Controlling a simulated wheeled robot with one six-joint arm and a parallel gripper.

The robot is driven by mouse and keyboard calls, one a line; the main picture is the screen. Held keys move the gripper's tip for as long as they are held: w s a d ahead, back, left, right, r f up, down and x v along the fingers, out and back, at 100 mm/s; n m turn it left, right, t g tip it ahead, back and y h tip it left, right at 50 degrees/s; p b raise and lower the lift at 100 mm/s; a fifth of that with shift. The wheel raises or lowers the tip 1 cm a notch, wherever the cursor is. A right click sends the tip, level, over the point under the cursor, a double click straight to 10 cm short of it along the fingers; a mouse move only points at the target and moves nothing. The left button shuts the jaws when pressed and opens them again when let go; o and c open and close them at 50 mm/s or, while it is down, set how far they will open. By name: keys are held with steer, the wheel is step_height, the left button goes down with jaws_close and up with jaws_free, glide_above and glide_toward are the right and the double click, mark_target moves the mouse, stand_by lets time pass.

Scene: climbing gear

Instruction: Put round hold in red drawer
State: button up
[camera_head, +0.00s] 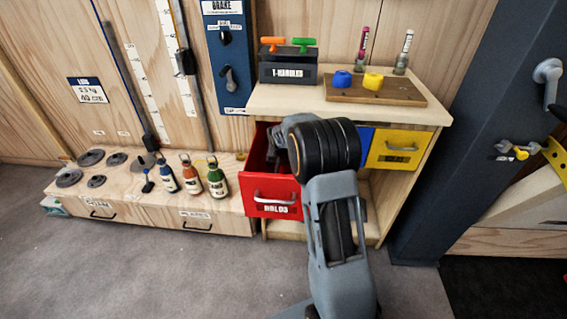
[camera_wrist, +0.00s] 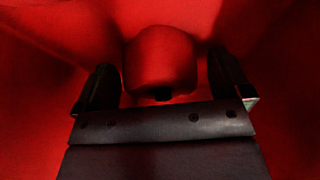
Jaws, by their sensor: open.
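The red drawer (camera_head: 272,187), labelled "HOLDS", stands pulled open under the wooden counter. My gripper reaches down into it, mostly hidden behind my arm in the head view. In the wrist view my gripper (camera_wrist: 162,82) is open, with one dark finger on each side of a rounded red-looking hold (camera_wrist: 160,58) that has a dark hole at its lower edge. A gap shows between each finger and the hold. The drawer's red inner surfaces (camera_wrist: 45,110) fill the rest of that view. The hold itself is not visible in the head view.
A blue hold (camera_head: 341,79) and a yellow hold (camera_head: 373,81) sit on a wooden board (camera_head: 400,94) on the counter. A T-handles box (camera_head: 288,74) stands left of them. A yellow drawer (camera_head: 398,149) is shut at right. Several bottles (camera_head: 217,178) stand on the low bench.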

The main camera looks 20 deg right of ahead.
steer(key=p+v, duration=0.2)
steer(key=v, duration=1)
steer(key=shift+r+p, duration=0.15)
steer(key=shift+p, duration=0.15)
steer(key=s+a+r+n+y+p, duration=0.1)
steer(key=s+a+r+n+p, duration=0.2)
steer(key=s+r+p, duration=0.8)
steer(key=s+a+r+n+y+p, duration=0.1)
steer(key=s+a+r+n+p, duration=0.2)
steer(key=s+a+r+p, duration=0.4)
steer(key=shift+s+a+r+p, duration=0.3)
steer(key=shift+s+r+p, duration=1.8)
steer(key=shift+s+r, duration=1.65)
